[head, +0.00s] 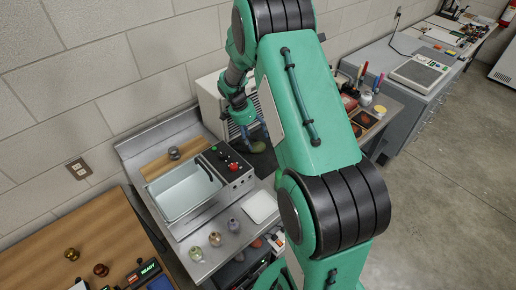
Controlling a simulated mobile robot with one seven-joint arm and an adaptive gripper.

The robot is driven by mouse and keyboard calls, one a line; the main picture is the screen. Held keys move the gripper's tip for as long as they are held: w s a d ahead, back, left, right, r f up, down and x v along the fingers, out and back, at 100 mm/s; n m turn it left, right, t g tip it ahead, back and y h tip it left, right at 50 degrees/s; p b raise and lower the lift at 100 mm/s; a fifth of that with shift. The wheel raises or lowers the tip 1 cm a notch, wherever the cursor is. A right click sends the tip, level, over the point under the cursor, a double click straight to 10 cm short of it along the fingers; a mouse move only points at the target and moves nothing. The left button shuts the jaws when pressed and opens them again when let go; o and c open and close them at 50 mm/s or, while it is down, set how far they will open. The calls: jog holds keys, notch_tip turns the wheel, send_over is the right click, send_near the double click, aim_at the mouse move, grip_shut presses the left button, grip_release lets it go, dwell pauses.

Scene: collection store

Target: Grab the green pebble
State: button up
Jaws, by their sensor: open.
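My gripper (247,130) is at the far end of my green arm, small in the head view, over the back of the metal bench. It is open, and no held object shows between its fingers. A small green rounded object (257,147) lies just below it on a dark patch; I cannot tell whether it is a pebble or whether the fingers touch it. Nearer the front edge of the bench stand small roundish pieces: a grey-green one (196,253), a yellowish one (215,239) and a purplish-grey one (233,225). My arm hides part of the bench.
A clear basin (183,191) and a control box with a red knob (230,166) stand left of my gripper. A wooden board (168,163) lies behind the basin. A white pad (261,207) lies at the front. A wooden table (75,235) is at the lower left.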

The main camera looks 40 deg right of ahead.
aim_at(257, 144)
jog(key=shift+f, duration=0.15)
jog(key=shift+x, duration=2.45)
jog(key=shift+w, duration=0.15)
jog(key=c, duration=1.5)
notch_tip(257, 144, up, 18)
jog(key=p, duration=0.1)
